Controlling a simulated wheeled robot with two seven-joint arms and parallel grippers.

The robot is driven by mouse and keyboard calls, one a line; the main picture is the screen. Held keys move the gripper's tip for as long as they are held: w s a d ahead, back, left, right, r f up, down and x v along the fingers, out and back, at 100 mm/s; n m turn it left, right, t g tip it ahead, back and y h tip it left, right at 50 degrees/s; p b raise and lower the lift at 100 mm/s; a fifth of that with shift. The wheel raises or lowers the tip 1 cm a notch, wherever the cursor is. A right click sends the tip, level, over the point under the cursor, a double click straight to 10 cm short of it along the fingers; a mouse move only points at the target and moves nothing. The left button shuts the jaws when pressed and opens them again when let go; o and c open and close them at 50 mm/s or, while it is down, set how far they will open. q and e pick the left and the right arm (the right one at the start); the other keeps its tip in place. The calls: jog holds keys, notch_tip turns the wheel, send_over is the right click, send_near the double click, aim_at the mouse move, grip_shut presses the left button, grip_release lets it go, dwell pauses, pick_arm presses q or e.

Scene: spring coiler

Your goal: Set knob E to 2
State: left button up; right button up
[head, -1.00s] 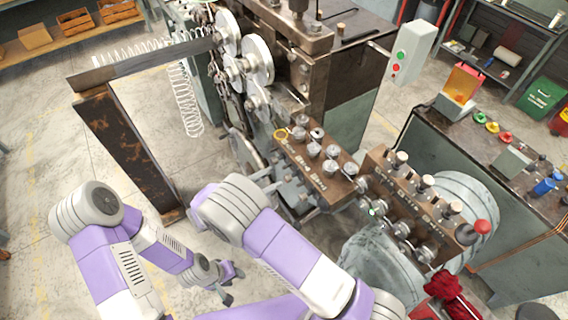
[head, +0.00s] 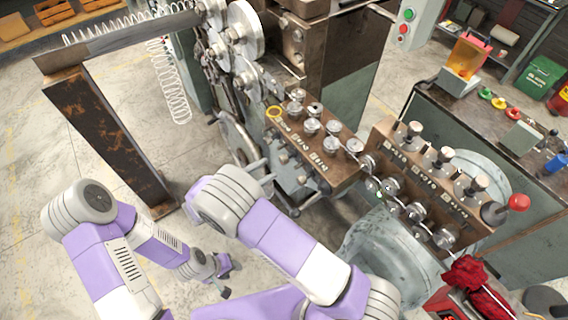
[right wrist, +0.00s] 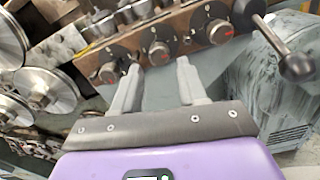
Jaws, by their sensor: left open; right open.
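Three dark round knobs with red marks, the left (right wrist: 108,73), middle (right wrist: 159,53) and right (right wrist: 219,31), sit on the front of a brown panel in the right wrist view. Their letters and settings are too small to read, so I cannot tell which is E. My right gripper (right wrist: 158,68) is open and empty, its fingers pointing at the panel below the middle knob, apparently short of it. In the head view its fingers (head: 263,172) show partly behind my arm, left of the lettered block (head: 345,180). My left gripper (head: 229,279) is open and empty, low over the floor.
Large pulleys (head: 245,30) and a rusty post (head: 110,140) stand left of the panel. A second knobbed block (head: 400,148) with a red ball lever (head: 519,202) is at right. A black ball lever (right wrist: 297,66) sticks out right of my right gripper.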

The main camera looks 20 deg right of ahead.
aim_at(281, 161)
jog(key=x, duration=0.7)
jog(key=shift+w+d+p, duration=0.15)
jog(key=shift+p, duration=0.15)
jog(key=c, duration=0.8)
jog(key=shift+o, duration=0.2)
